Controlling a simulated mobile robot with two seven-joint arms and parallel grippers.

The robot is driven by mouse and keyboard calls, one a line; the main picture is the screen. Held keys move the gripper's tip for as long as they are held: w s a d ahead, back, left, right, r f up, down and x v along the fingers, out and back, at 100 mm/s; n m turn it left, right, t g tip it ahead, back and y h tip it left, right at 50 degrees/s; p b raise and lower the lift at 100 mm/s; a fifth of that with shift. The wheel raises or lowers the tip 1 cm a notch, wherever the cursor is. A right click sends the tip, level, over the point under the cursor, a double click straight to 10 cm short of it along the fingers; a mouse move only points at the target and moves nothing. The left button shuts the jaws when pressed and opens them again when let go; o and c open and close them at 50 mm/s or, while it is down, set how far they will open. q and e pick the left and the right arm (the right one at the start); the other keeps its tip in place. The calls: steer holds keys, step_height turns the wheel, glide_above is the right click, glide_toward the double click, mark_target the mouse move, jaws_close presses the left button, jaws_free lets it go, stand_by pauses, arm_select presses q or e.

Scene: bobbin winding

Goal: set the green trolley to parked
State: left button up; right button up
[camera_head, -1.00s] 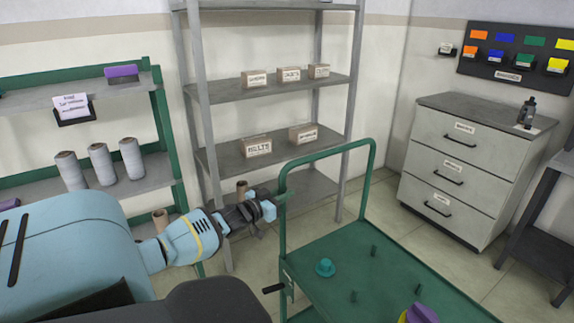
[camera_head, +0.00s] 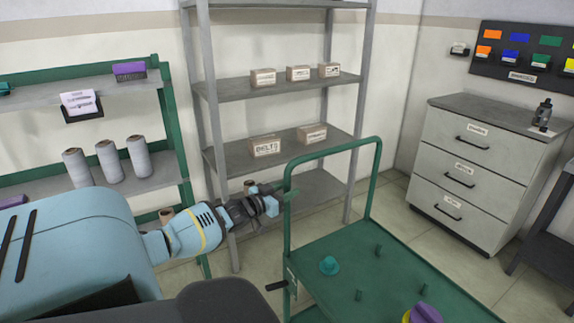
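The green trolley (camera_head: 390,275) stands at the lower middle and right, with a tall looped handle (camera_head: 333,153) at its left end. A small plate with a black lever (camera_head: 277,286) sits low on the handle's left post. My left gripper (camera_head: 285,193) is beside the upper part of that post, with its fingertips at or near it. Whether it touches the post, and how far its fingers are apart, is unclear. My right gripper is out of view.
A grey shelf rack (camera_head: 279,91) with small boxes stands behind the trolley. A green rack (camera_head: 172,135) with grey spools is at the left. A grey drawer cabinet (camera_head: 487,165) stands at the right, with a dark table (camera_head: 543,225) nearby. Some floor shows between trolley and cabinet.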

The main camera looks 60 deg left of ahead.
arm_select(q)
steer(key=shift+s+d, duration=0.15)
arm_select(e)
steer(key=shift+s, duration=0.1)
arm_select(q)
steer(key=s+p, duration=0.1)
steer(key=s, duration=0.6)
steer(key=shift+s+d+p, duration=0.25)
steer(key=shift+d+p, duration=0.15)
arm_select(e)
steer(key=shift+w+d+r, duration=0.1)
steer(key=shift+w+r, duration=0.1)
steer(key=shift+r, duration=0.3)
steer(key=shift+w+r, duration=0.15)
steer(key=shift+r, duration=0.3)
